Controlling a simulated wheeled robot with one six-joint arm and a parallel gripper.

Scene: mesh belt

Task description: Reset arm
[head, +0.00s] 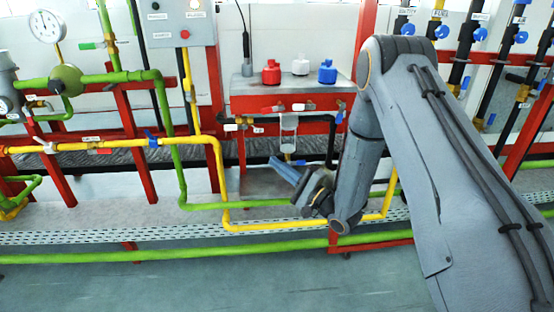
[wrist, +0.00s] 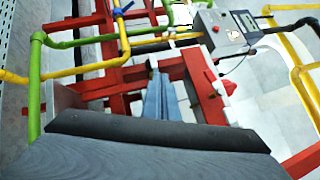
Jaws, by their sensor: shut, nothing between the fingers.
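My arm (head: 430,140) comes in from the right of the head view and bends down at its elbow near the top middle. My gripper (head: 275,163) has blue-grey fingers that point up and left, in front of the red-framed stand. In the wrist view the fingers of my gripper (wrist: 158,72) show close together, shut, with nothing held. They point toward red beams, and I cannot tell how far away these are. Dark parts of my wrist fill the bottom of that view.
A red stand (head: 290,103) carries red, white and blue knobs behind my gripper. Yellow pipe (head: 120,145) and green pipe (head: 110,255) run across the left and below. A grey control box (head: 178,22) hangs above. Valved pipes stand at the right. Open floor (head: 180,285) lies in front.

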